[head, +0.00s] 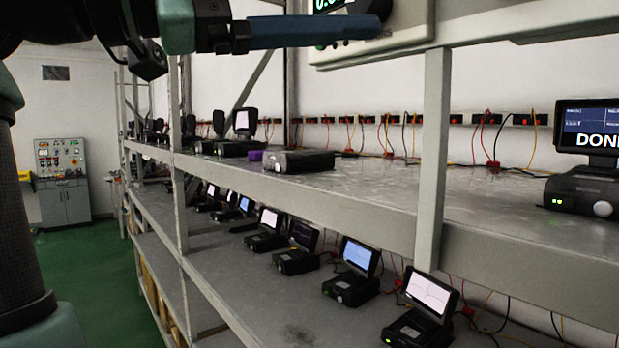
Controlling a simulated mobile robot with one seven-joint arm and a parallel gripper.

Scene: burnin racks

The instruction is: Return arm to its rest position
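My gripper (372,25) is at the top middle of the head view, pointing right. Its long blue finger is seen from the side, in front of the white wall and a pale wall-mounted panel (410,30) with a green readout. The arm reaches in from the upper left, above the upper shelf. I cannot tell from this side whether the fingers are apart, and no held object is clear.
A grey metal rack (390,190) runs back along the right, with several screen devices on both shelves. A near post (433,150) and top beam (530,20) stand close to the gripper. A device reads DONE (590,130). Green floor (95,265) is free at left.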

